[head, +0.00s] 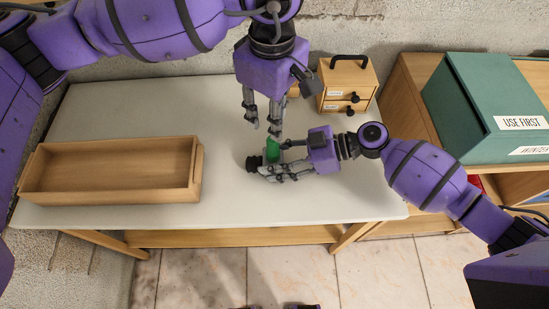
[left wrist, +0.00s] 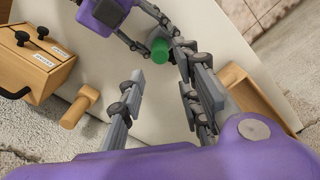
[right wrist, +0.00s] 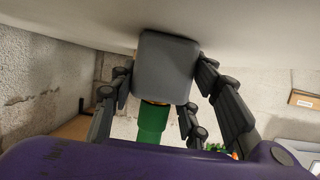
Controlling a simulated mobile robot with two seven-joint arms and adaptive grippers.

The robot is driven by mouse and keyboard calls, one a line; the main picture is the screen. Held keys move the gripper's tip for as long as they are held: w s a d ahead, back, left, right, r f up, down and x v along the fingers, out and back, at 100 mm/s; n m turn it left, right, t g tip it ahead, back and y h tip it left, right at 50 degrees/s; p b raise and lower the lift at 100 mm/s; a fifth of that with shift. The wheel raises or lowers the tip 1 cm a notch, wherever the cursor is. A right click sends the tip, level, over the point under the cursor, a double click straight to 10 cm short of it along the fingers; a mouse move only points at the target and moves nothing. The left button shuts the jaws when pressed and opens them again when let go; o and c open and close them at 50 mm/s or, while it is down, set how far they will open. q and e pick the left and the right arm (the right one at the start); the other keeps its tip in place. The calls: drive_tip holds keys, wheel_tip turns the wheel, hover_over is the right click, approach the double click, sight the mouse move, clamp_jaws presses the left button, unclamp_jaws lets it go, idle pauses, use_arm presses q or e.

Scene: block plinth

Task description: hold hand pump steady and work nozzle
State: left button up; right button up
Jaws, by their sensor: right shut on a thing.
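The hand pump shows as a green cylinder (head: 272,151) near the middle of the white table, with a grey block (right wrist: 165,68) in the right wrist view. My right gripper (head: 276,160) comes in low from the right and is shut on the pump, its fingers on both sides of the grey block. My left gripper (head: 263,131) points down from above, fingers apart and empty. In the left wrist view the green top (left wrist: 160,50) lies just beyond the left fingertips, close to the right-hand finger; I cannot tell if they touch. The nozzle cannot be made out.
An empty wooden tray (head: 100,198) lies on the table (head: 150,105) at left. A small drawer cabinet (head: 346,82) and a wooden peg-like piece (left wrist: 80,107) stand at the back. A teal box (head: 480,105) sits on a shelf at right.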

use_arm(q)
drive_tip(key=shift+o, duration=1.2)
drive_tip(key=shift+a+f, duration=0.2)
drive_tip(key=shift+f, duration=0.2)
drive_tip(key=m, duration=0.1)
drive_tip(key=f+m, duration=0.1)
drive_tip(key=m, duration=0.2)
drive_tip(key=shift+f+m, duration=0.3)
drive_tip(key=shift+f, duration=0.05)
drive_tip(key=m, duration=0.3)
drive_tip(key=shift+f, duration=0.4)
drive_tip(key=m, duration=0.3)
drive_tip(key=shift+d+f, duration=0.15)
drive_tip(key=shift+d, duration=0.05)
drive_tip(key=shift+f, duration=2.2)
clamp_jaws()
